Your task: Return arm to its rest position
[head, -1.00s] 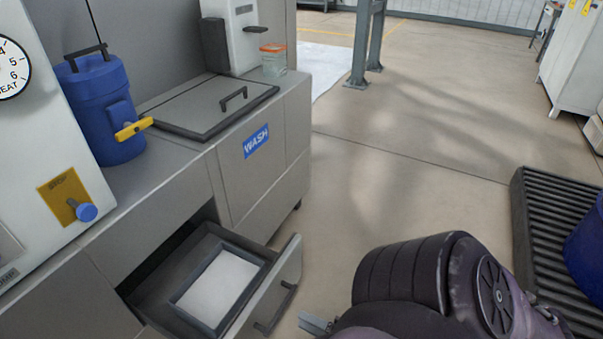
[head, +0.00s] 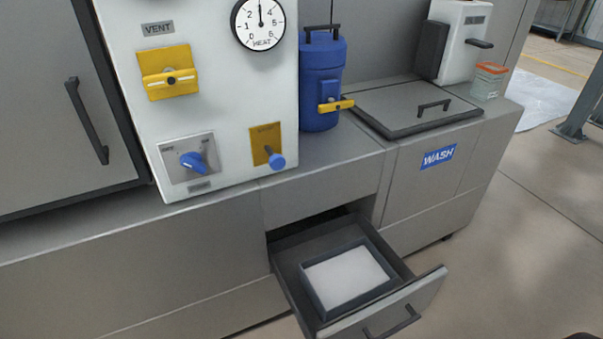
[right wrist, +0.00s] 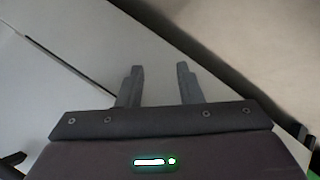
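My right gripper (right wrist: 160,88) shows in the right wrist view with its two fingers apart and nothing between them. Behind it is a pale flat surface with a dark seam; I cannot tell which panel it is. In the head view neither gripper shows; only a small dark piece, perhaps of my arm, is at the bottom right corner. My left gripper is in no view.
A drawer (head: 290,284) stands pulled out from the grey counter, with a framed white tray (head: 318,298) inside. A control panel (head: 222,110), a blue canister (head: 318,90) and a lidded WASH unit (head: 400,97) stand along the counter.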

